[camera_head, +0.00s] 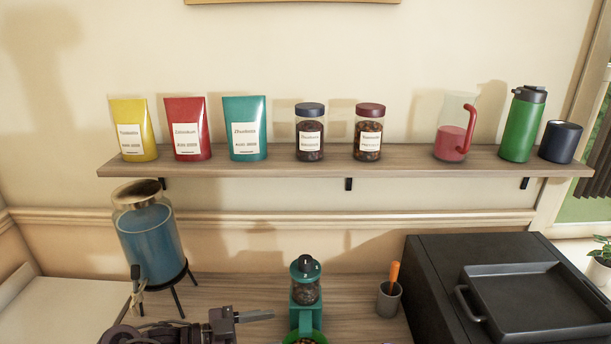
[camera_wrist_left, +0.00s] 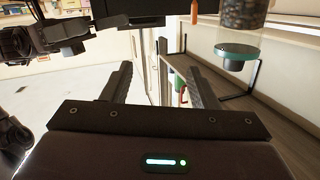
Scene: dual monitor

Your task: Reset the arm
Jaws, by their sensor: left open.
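My left gripper (camera_head: 255,316) shows at the bottom of the head view, above the lower counter and left of the teal grinder. In the left wrist view its two dark fingers (camera_wrist_left: 160,85) stand wide apart with nothing between them. It appears empty. The rest of my left arm is mostly cut off by the lower edge of the head view.
A teal grinder (camera_head: 305,290) with beans and a cup holding an orange-handled tool (camera_head: 389,298) stand right of my left gripper. A blue-filled dispenser (camera_head: 148,240) is behind it. A black machine (camera_head: 430,270) stands right. Bags and jars line the wooden shelf (camera_head: 330,165).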

